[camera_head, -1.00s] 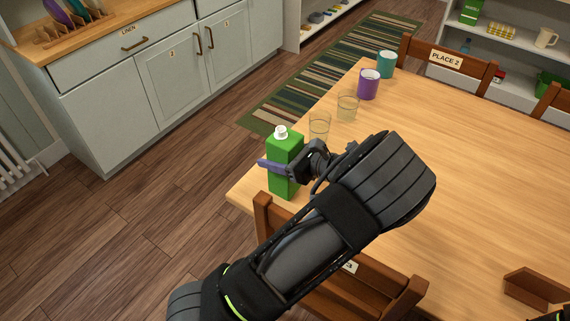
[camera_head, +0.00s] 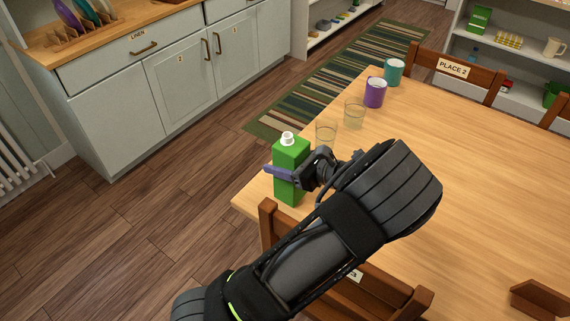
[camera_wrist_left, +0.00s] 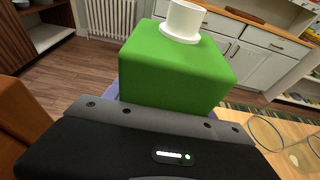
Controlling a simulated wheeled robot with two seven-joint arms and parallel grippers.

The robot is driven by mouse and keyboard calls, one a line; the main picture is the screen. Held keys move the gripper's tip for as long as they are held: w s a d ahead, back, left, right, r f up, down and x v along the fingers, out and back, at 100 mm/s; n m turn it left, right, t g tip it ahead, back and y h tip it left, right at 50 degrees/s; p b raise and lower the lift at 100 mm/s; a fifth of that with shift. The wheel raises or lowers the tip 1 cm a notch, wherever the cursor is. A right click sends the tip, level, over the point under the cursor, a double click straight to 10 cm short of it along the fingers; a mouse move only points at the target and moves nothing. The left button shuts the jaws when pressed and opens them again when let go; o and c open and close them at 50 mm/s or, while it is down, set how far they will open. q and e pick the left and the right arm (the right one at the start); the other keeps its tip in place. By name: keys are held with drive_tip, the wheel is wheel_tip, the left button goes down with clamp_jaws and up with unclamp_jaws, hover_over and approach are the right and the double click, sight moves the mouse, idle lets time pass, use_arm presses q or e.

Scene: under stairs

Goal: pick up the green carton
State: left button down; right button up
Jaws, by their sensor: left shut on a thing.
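The green carton (camera_head: 289,188) with a white cap stands upright at the near left corner of the wooden table (camera_head: 470,190). My left gripper (camera_head: 283,174) is shut on the carton, with a purple-blue finger across its front side. In the left wrist view the carton (camera_wrist_left: 178,65) fills the middle, close against the gripper. I cannot tell whether its base touches the table. My right gripper is not in view.
Two clear glasses (camera_head: 326,132) (camera_head: 355,112), a purple mug (camera_head: 375,92) and a teal mug (camera_head: 394,72) stand along the table's left edge behind the carton. A chair (camera_head: 268,225) is close in front. The table's middle is clear.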

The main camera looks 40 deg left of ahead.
sight(282, 139)
use_arm(q)
wheel_tip(282, 139, up, 10)
idle(0.5)
idle(0.3)
drive_tip(key=c, duration=0.9)
unclamp_jaws()
clamp_jaws()
